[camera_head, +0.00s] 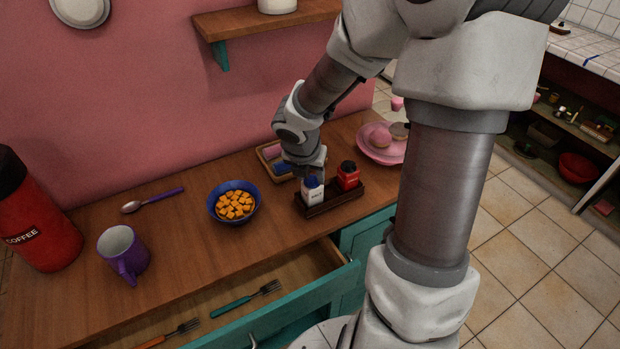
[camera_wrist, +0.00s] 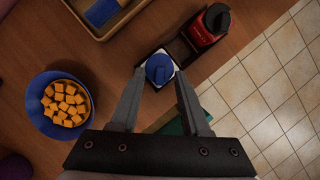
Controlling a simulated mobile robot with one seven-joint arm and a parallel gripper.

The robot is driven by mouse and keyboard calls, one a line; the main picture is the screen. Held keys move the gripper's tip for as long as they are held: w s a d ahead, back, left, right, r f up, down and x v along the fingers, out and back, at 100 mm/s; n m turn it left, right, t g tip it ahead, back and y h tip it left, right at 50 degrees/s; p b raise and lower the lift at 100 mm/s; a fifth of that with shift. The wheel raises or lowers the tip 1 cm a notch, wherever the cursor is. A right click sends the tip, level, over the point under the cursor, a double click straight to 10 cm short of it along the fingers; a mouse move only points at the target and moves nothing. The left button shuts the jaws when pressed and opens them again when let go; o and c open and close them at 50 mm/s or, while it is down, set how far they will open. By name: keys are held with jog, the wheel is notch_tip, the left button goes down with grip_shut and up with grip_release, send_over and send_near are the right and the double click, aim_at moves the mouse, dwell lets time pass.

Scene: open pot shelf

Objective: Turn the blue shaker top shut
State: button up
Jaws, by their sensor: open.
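The white shaker (camera_head: 313,195) with the blue top (camera_head: 311,182) stands upright in a dark wooden holder (camera_head: 333,203) on the counter. In the wrist view the blue top (camera_wrist: 159,68) lies between and just beyond my gripper's (camera_wrist: 158,82) two open fingers. A small dark knob or ridge shows on the blue top. The fingers look apart from the top on both sides. In the head view my gripper (camera_head: 310,174) is right above the shaker and hides part of it. Whether the top is fully turned cannot be told.
A red shaker (camera_head: 348,176) with a black top stands beside the white one in the holder. A blue bowl (camera_head: 213,207) of orange cubes is to the left. A wooden tray (camera_head: 262,151) lies behind. An open drawer (camera_head: 210,296) with forks juts out in front.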

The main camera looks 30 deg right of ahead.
grip_shut()
dwell(0.3)
jog(key=shift+a+m, duration=0.1)
jog(key=shift+m, duration=0.2)
jog(key=m, duration=0.1)
jog(key=m+g+h, duration=0.1)
jog(key=m, duration=0.1)
jog(key=shift+w+a+m, duration=0.2)
jog(key=shift+w+m, duration=0.1)
jog(key=m+g, duration=0.1)
jog(key=m, duration=0.1)
jog(key=m+g, duration=0.1)
jog(key=m, duration=0.1)
jog(key=shift+w+m, duration=0.3)
jog(key=shift+w, duration=0.05)
jog(key=m+g+p, duration=0.1)
jog(key=m, duration=0.1)
jog(key=m+g+p, duration=0.1)
jog(key=m, duration=0.2)
jog(key=shift+w, duration=0.4)
jog(key=shift+w+d+m+g+y+p, duration=0.15)
jog(key=shift+m+g+p, duration=0.25)
jog(key=shift+m, duration=0.6)
jog(key=shift+w+d+m+g+y+p, duration=0.1)
jog(key=shift+m+g+y+p, duration=0.25)
jog(key=shift+m, duration=0.65)
